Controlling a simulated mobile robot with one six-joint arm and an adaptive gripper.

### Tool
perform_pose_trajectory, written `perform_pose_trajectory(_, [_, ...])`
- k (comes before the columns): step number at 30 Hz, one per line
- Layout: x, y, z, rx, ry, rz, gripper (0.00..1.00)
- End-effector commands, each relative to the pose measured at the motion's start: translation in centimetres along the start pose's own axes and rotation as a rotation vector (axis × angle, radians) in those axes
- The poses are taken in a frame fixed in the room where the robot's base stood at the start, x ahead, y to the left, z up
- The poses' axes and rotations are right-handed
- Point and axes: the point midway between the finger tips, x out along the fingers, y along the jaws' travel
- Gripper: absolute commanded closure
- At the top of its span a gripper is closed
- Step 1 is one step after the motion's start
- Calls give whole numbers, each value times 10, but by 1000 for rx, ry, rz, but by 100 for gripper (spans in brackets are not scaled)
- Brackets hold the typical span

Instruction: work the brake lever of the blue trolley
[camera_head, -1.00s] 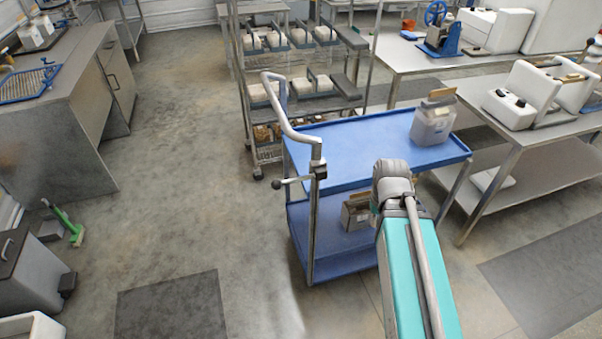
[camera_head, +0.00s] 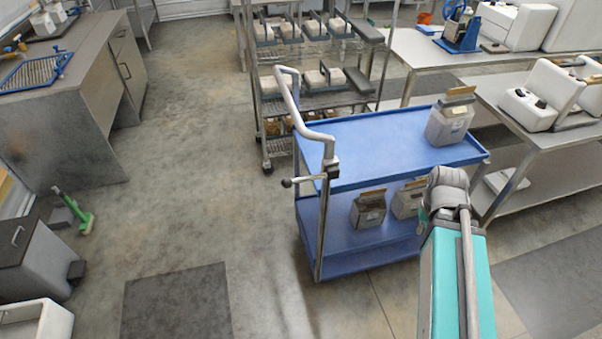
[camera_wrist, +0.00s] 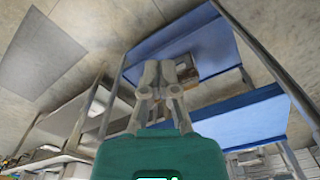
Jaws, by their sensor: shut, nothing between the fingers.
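The blue trolley (camera_head: 390,146) stands in the middle of the head view, with a grey push handle at its left end. Its brake lever (camera_head: 304,180), a short grey bar with a dark knob, sticks out to the left from the post below the handle. My arm comes up from the bottom, right of the lever and in front of the trolley; my gripper is hidden there. In the wrist view my gripper (camera_wrist: 158,72) is shut and empty, with the blue trolley shelves (camera_wrist: 245,118) behind and to the right. I cannot make out the lever there.
A wire rack (camera_head: 282,146) stands close behind. A steel bench (camera_head: 520,132) is to the right. The floor left of the trolley is open.

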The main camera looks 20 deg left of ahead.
Motion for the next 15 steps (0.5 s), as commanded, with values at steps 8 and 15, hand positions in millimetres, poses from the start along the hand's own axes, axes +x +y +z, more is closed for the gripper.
perform_pose_trajectory(8, [-6, -7, -4, -14, 5, 0, 100])
perform_pose_trajectory(15, [-32, -34, -19, -71, 26, 2, 100])
